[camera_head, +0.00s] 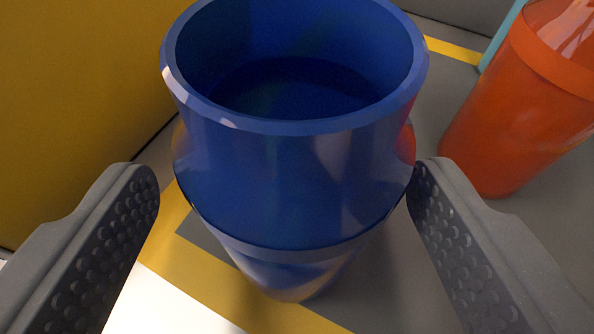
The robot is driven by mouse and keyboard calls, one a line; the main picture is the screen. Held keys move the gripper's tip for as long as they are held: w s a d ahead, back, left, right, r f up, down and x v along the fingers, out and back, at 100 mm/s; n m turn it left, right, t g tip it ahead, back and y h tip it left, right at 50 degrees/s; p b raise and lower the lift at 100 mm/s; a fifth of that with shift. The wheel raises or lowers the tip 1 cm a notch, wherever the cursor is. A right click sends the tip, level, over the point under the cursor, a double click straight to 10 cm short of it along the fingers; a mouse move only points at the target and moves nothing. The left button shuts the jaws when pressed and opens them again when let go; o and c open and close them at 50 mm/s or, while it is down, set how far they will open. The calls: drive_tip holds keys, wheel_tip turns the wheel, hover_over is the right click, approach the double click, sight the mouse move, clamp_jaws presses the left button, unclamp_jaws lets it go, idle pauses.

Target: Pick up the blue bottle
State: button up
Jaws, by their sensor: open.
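The blue bottle (290,185) stands upright in the middle of the view, large and close. It is glossy, with a wide open rim at the top and a narrower lower end. My gripper (285,185) is open, with one dark, studded finger on each side of the bottle. The right fingertip is at the bottle's right edge in the picture; whether it touches cannot be told. A small gap shows between the left fingertip and the bottle.
An orange-red container (525,100) stands at the right, behind the right finger. A yellow panel (75,100) fills the left side. The grey floor (385,270) has yellow stripes and a white patch (165,305) at the bottom. A teal edge (500,38) shows at upper right.

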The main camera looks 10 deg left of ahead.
sight(292, 216)
drive_tip(key=shift+b+x, duration=0.55)
drive_tip(key=shift+x, duration=1.55)
drive_tip(key=shift+d, duration=0.15)
drive_tip(key=c, duration=1)
drive_tip(key=shift+r, duration=0.1)
drive_tip(key=shift+c, duration=0.2)
